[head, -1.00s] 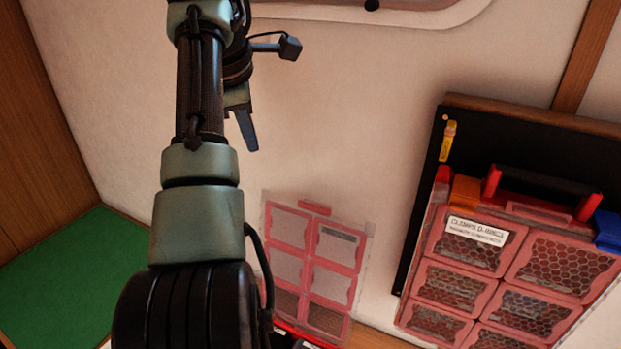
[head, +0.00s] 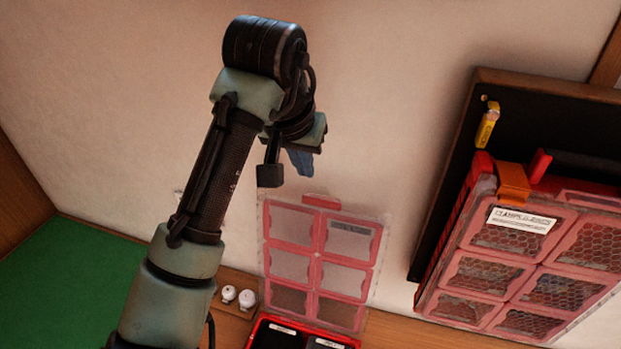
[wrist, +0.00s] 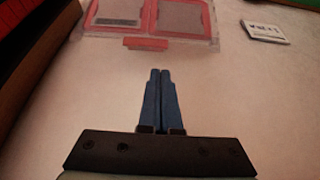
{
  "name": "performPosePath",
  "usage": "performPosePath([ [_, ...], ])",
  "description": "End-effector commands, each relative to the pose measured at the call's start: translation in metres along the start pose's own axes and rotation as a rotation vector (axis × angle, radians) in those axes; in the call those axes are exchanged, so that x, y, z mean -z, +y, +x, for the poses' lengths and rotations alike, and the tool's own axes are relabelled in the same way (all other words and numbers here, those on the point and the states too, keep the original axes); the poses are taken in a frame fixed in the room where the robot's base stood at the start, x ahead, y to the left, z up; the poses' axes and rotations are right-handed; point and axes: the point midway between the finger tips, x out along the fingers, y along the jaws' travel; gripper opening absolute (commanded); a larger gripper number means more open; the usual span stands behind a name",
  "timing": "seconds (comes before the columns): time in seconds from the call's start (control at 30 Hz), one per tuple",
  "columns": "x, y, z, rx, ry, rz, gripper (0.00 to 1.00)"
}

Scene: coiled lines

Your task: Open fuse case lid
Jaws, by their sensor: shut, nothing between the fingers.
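The fuse case is a red case whose base (head: 290,335) shows at the bottom of the head view, with dark compartments visible. Its clear, red-framed lid (head: 318,262) stands raised against the pale wall, with a red latch tab on its top edge. The lid (wrist: 150,18) also shows at the top of the wrist view, with the tab nearest me. My gripper (head: 301,165) is above the lid in the head view, apart from it. In the wrist view its blue fingers (wrist: 160,75) are together and empty.
A larger red organiser case (head: 540,262) labelled as clamps hangs on a black panel at the right. A yellow item (head: 487,123) is on that panel. Two small white knobs (head: 237,296) are left of the lid. A green surface (head: 75,290) lies at lower left. A white label (wrist: 265,28) shows in the wrist view.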

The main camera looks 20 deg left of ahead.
Motion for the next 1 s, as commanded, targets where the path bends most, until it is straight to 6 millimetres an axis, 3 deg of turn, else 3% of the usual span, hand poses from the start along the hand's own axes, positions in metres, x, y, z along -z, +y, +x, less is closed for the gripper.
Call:
performPosePath([
  [0.3,0.0,-0.001,0.055,0.0,-0.004,-0.006,0.0],
  [0.43,0.001,-0.001,0.07,0.001,-0.001,-0.004,0.0],
  [1.0,0.001,0.0,0.082,0.0,0.021,-0.004,0.0],
])
